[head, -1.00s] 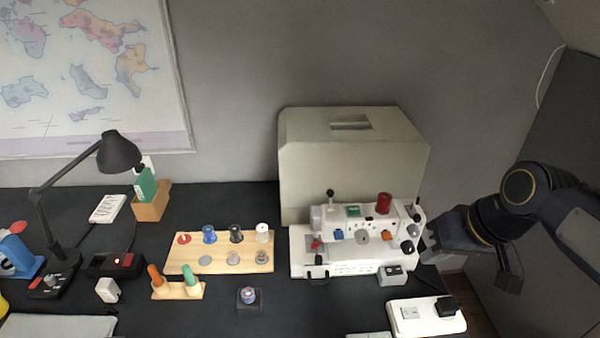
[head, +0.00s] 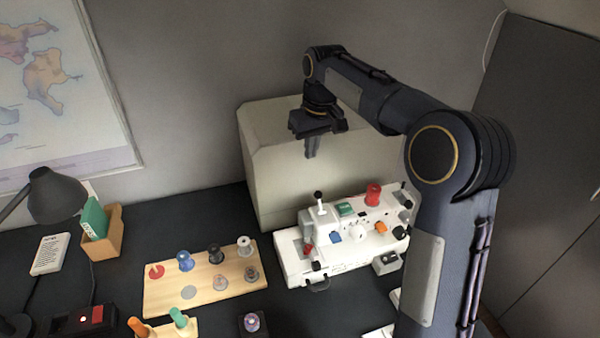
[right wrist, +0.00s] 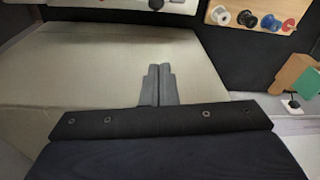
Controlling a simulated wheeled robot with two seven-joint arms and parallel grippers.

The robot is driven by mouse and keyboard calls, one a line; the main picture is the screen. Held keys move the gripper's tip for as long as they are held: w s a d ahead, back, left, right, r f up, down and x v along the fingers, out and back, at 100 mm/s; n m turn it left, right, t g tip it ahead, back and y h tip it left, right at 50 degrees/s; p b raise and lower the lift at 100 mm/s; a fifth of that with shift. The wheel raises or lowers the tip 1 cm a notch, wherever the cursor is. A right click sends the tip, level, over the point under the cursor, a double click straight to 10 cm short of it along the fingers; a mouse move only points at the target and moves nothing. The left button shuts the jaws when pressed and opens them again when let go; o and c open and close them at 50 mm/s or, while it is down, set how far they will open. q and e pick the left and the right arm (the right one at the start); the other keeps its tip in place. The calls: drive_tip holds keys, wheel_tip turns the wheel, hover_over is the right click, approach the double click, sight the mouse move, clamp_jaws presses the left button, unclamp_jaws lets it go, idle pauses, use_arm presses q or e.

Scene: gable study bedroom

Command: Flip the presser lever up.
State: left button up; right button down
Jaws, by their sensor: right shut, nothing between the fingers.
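The white sewing machine (head: 345,259) stands on the dark desk in the head view. A small red part (head: 307,249) shows at its left end, low beside the needle area; it may be the presser lever, but it is too small to tell its position. A black knob (head: 318,195) stands on top of that end. My right gripper (head: 311,153) hangs behind and above the machine's left end, in front of the beige cover, fingers down, shut and empty. In the right wrist view its closed fingers (right wrist: 160,72) touch nothing visible. My left gripper is not in view.
The beige cover (head: 262,150) stands close behind the machine. A wooden board (head: 215,297) with several spools lies to the left. A small grey box (head: 386,263) sits at the machine's front right. My right arm hides the desk's right side.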

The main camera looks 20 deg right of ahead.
sight(319, 200)
wheel_tip(319, 200, down, 9)
drive_tip(key=s, duration=0.2)
drive_tip(key=shift+s+p, duration=0.2)
drive_tip(key=shift+p, duration=0.1)
idle(0.6)
drive_tip(key=shift+w, duration=0.1)
